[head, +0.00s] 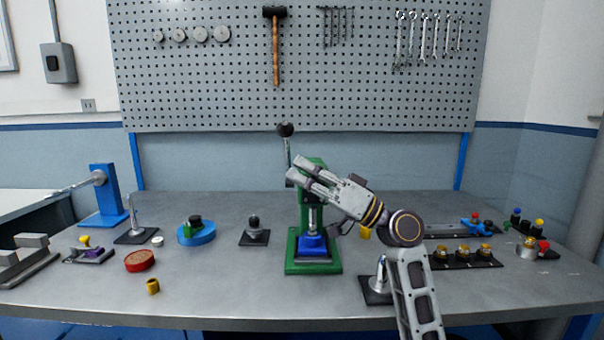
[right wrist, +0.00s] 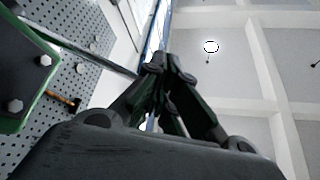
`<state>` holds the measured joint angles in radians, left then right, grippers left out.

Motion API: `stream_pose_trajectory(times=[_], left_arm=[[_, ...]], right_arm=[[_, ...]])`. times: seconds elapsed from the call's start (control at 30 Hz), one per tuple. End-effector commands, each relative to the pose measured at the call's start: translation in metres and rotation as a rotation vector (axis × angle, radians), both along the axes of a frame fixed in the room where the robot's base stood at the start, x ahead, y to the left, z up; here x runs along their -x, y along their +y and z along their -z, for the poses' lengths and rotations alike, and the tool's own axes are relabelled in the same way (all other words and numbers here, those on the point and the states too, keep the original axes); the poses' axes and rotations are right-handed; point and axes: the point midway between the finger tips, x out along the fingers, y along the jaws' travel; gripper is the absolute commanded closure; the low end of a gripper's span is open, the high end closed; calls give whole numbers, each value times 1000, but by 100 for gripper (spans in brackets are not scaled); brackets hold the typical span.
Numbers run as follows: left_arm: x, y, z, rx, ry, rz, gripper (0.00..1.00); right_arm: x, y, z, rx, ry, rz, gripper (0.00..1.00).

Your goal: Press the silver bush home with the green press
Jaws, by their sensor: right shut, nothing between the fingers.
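The green press (head: 293,263) stands at the middle of the bench. Its lever rises nearly upright behind or beside my fingers to a black knob (head: 286,130). A blue block (head: 313,248) sits on the press base under the silver ram (head: 311,217). I cannot make out the silver bush there. My right gripper (head: 297,171) is shut and empty in front of the press head, beside the lever; contact is unclear. In the right wrist view its fingertips (right wrist: 166,62) meet, and the green press body (right wrist: 22,75) shows at left. My left gripper is out of view.
A steel post on a dark base (head: 376,290) stands close to my right forearm. A dark stand (head: 254,235) and a blue round holder (head: 196,235) are left of the press. A row of brass parts (head: 463,255) is at right.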

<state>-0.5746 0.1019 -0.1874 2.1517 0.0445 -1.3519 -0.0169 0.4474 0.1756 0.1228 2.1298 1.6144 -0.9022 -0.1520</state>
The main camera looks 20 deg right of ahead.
Motion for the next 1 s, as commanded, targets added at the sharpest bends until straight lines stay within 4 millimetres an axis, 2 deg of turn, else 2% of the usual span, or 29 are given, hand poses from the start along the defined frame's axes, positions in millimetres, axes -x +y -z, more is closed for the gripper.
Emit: stream_pose_trajectory(times=[0.67, 1.0], left_arm=[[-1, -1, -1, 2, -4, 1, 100], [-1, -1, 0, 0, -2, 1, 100]], right_arm=[[1, -3, 2, -1, 0, 0, 100], [14, -26, 15, -1, 2, 2, 100]])
